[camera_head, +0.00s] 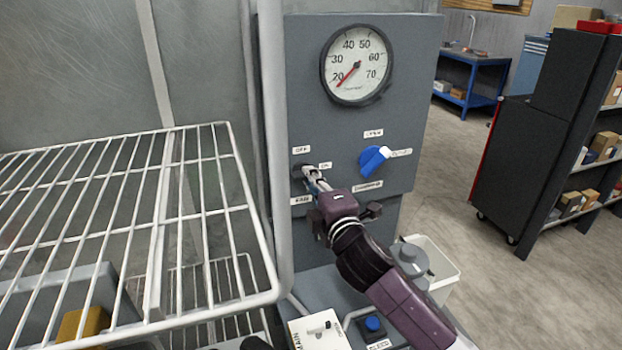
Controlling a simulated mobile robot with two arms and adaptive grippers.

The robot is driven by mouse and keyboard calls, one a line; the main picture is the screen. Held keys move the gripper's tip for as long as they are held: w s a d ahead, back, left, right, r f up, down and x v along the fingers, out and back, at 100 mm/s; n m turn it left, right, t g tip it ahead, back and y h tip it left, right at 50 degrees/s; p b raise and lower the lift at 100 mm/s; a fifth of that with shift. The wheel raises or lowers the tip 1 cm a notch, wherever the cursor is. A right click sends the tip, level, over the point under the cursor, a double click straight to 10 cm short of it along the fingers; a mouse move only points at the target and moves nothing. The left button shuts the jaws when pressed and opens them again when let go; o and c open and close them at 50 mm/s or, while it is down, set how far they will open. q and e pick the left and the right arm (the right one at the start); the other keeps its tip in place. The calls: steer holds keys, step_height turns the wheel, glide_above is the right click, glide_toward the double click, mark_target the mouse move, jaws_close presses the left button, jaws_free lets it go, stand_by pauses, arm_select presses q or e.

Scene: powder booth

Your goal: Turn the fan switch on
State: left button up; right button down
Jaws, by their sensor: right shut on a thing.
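The fan switch (299,170) sits on the left side of the grey control panel (300,80), with OFF, ON and FAN labels around it. My right gripper (313,176) reaches up from the lower right and is shut on the switch knob. The fingers cover most of the switch, so its exact turn position is hard to tell. My left gripper is not in view.
A round gauge (356,65) is at the panel's top. A blue valve handle (374,160) is close to the right of my gripper. A white wire rack (150,240) fills the left. A blue button (373,324) and a white bin (440,268) are below.

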steer(key=shift+f, duration=0.1)
steer(key=c, duration=2)
jaws_free()
steer(key=v, duration=1.2)
